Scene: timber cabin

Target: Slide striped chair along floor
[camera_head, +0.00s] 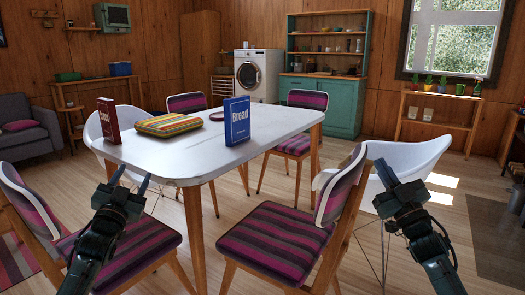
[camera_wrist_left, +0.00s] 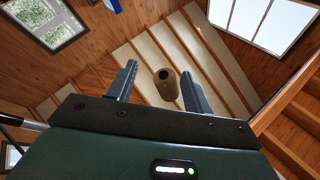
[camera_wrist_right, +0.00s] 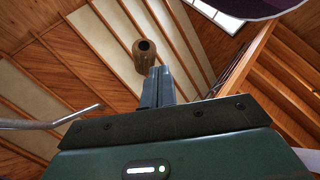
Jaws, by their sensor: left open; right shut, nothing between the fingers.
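Several chairs with purple, pink and dark striped upholstery stand around the white table. The near right striped chair (camera_head: 270,235) has its back to the right, close to my right gripper. The near left striped chair (camera_head: 135,255) is partly hidden by my left arm. Two more stand beyond, a far left striped chair (camera_head: 187,102) and a far right striped chair (camera_head: 296,144). My left gripper (camera_head: 131,179) is open and empty above the near left chair; its fingers (camera_wrist_left: 160,85) point upward. My right gripper (camera_head: 384,172) is shut and empty, right of the near right chair's backrest.
The white table (camera_head: 205,160) holds a blue box (camera_head: 237,120), a red box (camera_head: 109,120) and a striped cushion (camera_head: 168,124). A white shell chair (camera_head: 410,158) stands behind my right gripper. Open floor (camera_head: 455,205) lies at right; a sofa (camera_head: 28,122) is far left.

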